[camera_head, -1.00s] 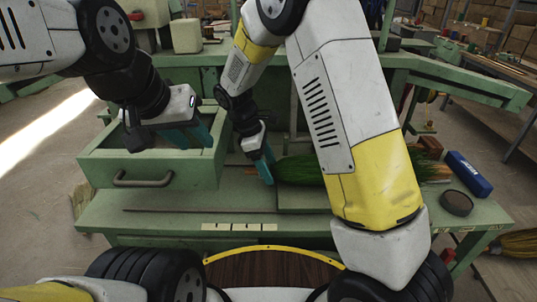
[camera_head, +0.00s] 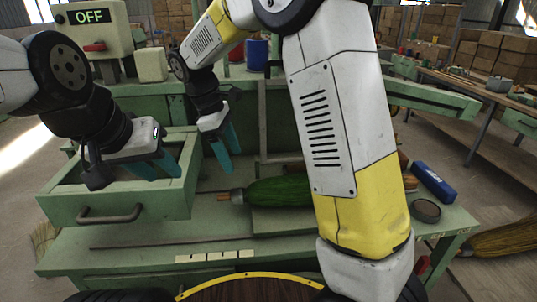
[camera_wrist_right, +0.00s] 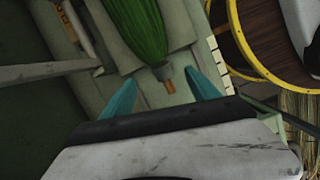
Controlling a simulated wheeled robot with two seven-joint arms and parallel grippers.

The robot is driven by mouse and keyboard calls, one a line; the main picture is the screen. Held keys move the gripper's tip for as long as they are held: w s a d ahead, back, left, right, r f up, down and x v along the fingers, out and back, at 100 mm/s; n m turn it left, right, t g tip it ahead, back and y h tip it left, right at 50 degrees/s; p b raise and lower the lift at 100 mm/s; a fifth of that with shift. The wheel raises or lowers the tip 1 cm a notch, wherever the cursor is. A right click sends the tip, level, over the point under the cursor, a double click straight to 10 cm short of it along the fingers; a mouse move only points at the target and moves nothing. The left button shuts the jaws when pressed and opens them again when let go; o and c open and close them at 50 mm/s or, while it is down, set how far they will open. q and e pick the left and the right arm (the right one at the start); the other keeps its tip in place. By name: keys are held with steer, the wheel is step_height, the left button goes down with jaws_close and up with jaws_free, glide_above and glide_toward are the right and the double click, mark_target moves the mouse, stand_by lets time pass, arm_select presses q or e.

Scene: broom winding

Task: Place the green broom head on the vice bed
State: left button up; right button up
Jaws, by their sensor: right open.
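The green broom head (camera_head: 278,192) lies on a raised green plate (camera_head: 280,222) on the workbench, perhaps the vice bed. Its short brown stem points left; its right part is hidden behind my right arm. My right gripper (camera_head: 225,155) is open and empty, above and left of the stem end. In the right wrist view, the broom head (camera_wrist_right: 138,30) shows beyond the open fingers (camera_wrist_right: 155,95), its stem pointing between them, with no contact visible. My left gripper (camera_head: 158,167) is over the open drawer at the left, its fingers apart and empty.
The green drawer (camera_head: 115,205) stands open at the left. A thin rod (camera_head: 150,244) lies along the bench front. A blue box (camera_head: 434,182) and a dark round tin (camera_head: 425,211) are at the right. An "OFF" control box (camera_head: 90,32) stands behind.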

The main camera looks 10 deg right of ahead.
steer(key=s+d+r+m+t+y, duration=0.2)
steer(key=s+d+r+m+t, duration=0.1)
steer(key=s+d+m, duration=0.4)
steer(key=s+d+r+m+t+y, duration=0.3)
steer(key=s+d+r+m, duration=0.2)
steer(key=s+d+m, duration=0.2)
steer(key=s+d, duration=0.2)
steer(key=s, duration=0.2)
steer(key=shift+r+m+t, duration=0.15)
steer(key=shift+m+t, duration=0.15)
steer(key=shift+m, duration=0.1)
